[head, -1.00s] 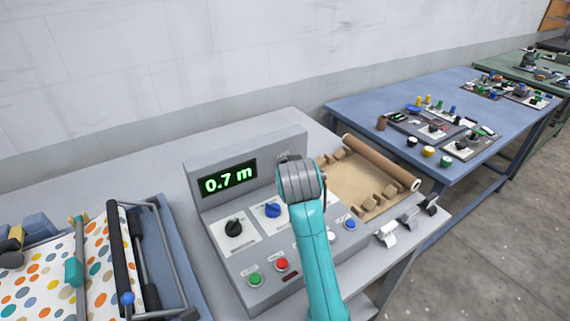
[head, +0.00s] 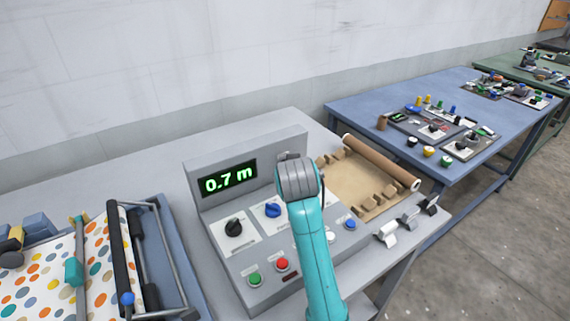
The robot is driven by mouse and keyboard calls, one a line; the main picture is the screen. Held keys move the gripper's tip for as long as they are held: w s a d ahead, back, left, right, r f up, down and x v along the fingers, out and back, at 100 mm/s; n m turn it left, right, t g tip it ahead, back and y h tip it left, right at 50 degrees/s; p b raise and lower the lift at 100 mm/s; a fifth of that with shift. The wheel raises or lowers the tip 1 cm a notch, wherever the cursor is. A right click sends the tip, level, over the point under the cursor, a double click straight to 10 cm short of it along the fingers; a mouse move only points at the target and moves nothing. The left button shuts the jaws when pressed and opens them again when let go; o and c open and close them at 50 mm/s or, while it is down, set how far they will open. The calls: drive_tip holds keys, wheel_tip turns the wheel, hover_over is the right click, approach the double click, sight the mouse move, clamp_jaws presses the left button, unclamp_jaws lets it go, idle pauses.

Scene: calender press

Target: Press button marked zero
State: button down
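A grey control panel (head: 262,296) stands on the near table, with a display (head: 229,178) reading "0.7 m". Its lower front holds a green button (head: 254,279), a red button (head: 282,264), a white button (head: 331,235) partly behind my arm, and a blue button (head: 350,223). The labels by the buttons are too small to read, so I cannot tell which is marked zero. My teal arm with its grey joint crosses in front of the panel's right half and hides part of it. My gripper is not visible.
The panel also has a black knob (head: 234,228) and a blue knob (head: 272,210). At left is a roller frame (head: 165,250) with dotted sheet (head: 45,285). Right of the panel lie a brown roll (head: 380,162) and small levers (head: 409,217). A blue table (head: 360,108) with more devices stands behind.

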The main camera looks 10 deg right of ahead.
drive_tip(key=shift+w, duration=0.2)
idle(0.5)
drive_tip(key=shift+w+a, duration=0.15)
drive_tip(key=shift+w, duration=0.05)
drive_tip(key=shift+w+a, duration=0.1)
drive_tip(key=shift+w, duration=0.25)
idle(0.8)
drive_tip(key=shift+s+d, duration=0.25)
drive_tip(key=shift+s, duration=0.5)
drive_tip(key=shift+s+d, duration=0.25)
drive_tip(key=shift+s, duration=0.55)
drive_tip(key=shift+s+d, duration=0.25)
drive_tip(key=shift+s, duration=0.55)
drive_tip(key=shift+s+d, duration=0.25)
drive_tip(key=shift+s, duration=0.55)
